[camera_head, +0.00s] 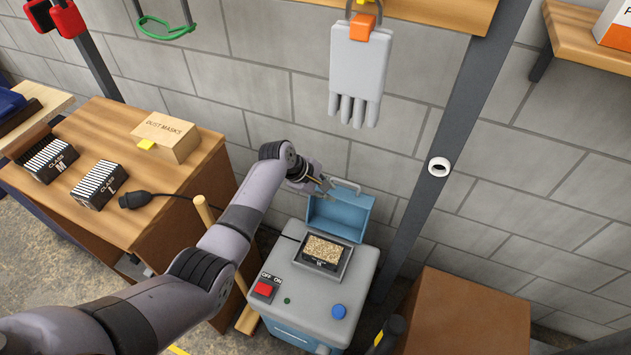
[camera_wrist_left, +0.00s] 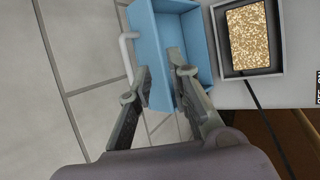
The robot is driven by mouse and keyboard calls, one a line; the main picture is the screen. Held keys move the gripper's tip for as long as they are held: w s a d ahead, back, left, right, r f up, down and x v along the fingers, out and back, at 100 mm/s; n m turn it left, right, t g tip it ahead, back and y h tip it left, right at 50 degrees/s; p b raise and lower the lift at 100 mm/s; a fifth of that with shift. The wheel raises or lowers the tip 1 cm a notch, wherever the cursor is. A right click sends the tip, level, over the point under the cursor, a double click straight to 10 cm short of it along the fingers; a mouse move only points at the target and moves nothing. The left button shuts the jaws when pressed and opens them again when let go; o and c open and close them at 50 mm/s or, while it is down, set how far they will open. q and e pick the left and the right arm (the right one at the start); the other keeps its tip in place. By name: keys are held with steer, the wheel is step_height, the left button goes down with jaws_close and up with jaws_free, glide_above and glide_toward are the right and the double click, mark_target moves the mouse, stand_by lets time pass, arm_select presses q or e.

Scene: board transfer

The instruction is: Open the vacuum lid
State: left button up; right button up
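The vacuum (camera_head: 327,290) is a grey box with a blue lid (camera_head: 340,216) at its back. The lid stands raised, hollow inside facing the front, with a pale handle (camera_head: 345,184) on its far edge. A filter with a speckled tan surface (camera_head: 323,249) lies exposed in the top opening; it also shows in the left wrist view (camera_wrist_left: 247,36). My left gripper (camera_head: 325,186) is at the lid's upper left corner. In the left wrist view its fingers (camera_wrist_left: 158,68) are apart, overlapping the lid (camera_wrist_left: 180,45) in the picture; contact is unclear. My right gripper is not visible.
The vacuum top has a red switch (camera_head: 264,289) and a blue knob (camera_head: 339,311). A wooden table (camera_head: 120,235) with a dust mask box (camera_head: 165,137) stands left. A grey post (camera_head: 440,140) and brown box (camera_head: 465,315) are on the right. A glove (camera_head: 358,65) hangs above.

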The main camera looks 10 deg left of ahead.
arm_select(q)
steer(key=v, duration=0.6)
steer(key=shift+c, duration=0.6)
